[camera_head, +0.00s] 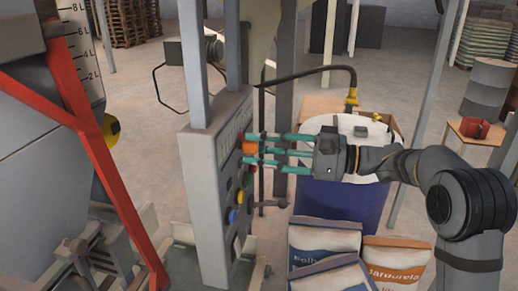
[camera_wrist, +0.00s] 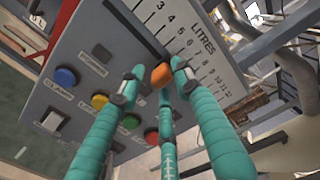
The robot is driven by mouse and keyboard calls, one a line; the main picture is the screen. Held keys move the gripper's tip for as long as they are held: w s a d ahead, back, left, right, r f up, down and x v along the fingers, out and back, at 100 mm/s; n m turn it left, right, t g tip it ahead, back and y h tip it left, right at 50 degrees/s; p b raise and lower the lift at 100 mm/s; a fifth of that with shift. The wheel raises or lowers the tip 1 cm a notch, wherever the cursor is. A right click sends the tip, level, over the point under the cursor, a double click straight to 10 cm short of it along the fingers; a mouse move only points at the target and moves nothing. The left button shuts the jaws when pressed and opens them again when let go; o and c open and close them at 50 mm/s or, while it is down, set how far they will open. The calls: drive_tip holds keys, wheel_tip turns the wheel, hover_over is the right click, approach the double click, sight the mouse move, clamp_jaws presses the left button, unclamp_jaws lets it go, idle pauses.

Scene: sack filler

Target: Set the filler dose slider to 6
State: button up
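The dose slider's orange knob (camera_wrist: 161,76) stands out from the grey control panel (camera_wrist: 62,88), at the lower visible end of a dark slot beside the white LITRES scale (camera_wrist: 190,45). Numbers 3 to 12 show on the scale; I cannot tell exactly which mark the knob is level with. My gripper (camera_wrist: 157,80) has three teal fingers spread around the knob. A small gap shows between the left fingertip and the knob; contact by the others is unclear. In the head view my gripper (camera_head: 257,147) reaches the panel from the right, with the orange knob (camera_head: 249,148) between its fingertips.
Several coloured buttons, including a blue one (camera_wrist: 66,77) and a yellow one (camera_wrist: 100,100), sit on the panel close to my fingers. A blue drum (camera_head: 335,205) and sacks (camera_head: 323,238) stand below my arm. A red frame (camera_head: 110,165) stands left of the panel.

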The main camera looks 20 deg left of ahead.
drive_tip(key=shift+o, duration=0.6)
drive_tip(key=shift+r, duration=0.15)
drive_tip(key=d, duration=1.2)
drive_tip(key=shift+w, duration=0.4)
drive_tip(key=shift+a, duration=0.15)
drive_tip(key=a, duration=0.4)
drive_tip(key=a+p, duration=0.1)
drive_tip(key=a, duration=0.7)
drive_tip(key=shift+s+r, duration=0.15)
drive_tip(key=shift+r, duration=0.15)
drive_tip(key=shift+w+f+p, duration=0.25)
drive_tip(key=shift+w+p, duration=0.15)
drive_tip(key=shift+w, duration=0.1)
